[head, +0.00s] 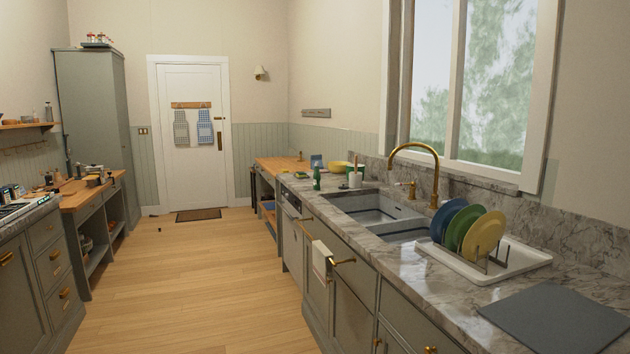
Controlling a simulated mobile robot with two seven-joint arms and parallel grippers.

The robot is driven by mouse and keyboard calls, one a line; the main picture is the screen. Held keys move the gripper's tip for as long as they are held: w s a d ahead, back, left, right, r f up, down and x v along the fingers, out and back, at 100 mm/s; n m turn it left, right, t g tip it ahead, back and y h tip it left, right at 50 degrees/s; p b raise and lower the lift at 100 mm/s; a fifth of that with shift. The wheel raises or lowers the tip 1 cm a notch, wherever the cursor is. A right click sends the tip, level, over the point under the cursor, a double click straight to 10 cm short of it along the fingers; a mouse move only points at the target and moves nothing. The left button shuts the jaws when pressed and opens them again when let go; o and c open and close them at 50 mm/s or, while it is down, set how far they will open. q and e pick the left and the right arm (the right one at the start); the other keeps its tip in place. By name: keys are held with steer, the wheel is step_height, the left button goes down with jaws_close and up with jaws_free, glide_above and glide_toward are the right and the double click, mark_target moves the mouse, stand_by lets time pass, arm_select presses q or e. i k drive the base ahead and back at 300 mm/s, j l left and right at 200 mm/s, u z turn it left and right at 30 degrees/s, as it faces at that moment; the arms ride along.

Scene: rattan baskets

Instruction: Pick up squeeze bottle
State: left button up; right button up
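A small upright green bottle (317,179) stands on the marble counter at the far end of the sink, near the counter's front edge. It is the likeliest squeeze bottle in view, but it is too small to be sure. Neither of my grippers shows in the head view.
The double sink (375,216) has a brass faucet (415,166). A rack of coloured plates stands on a white drainboard (521,257). The wooden floor (198,282) is mostly clear; cabinets (48,261) stand left.

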mark_target(316, 186)
steer(key=i+j+u, duration=0.3)
steer(key=i, duration=0.25)
steer(key=i+u, duration=0.25)
steer(key=i, duration=0.3)
steer(key=i+u, duration=0.1)
steer(key=i, duration=2.5)
steer(key=i+z, duration=0.2)
steer(key=i, duration=0.2)
steer(key=i+j+z, duration=0.15)
steer(key=i, duration=0.2)
steer(key=i+j+z, duration=0.2)
steer(key=i, duration=0.2)
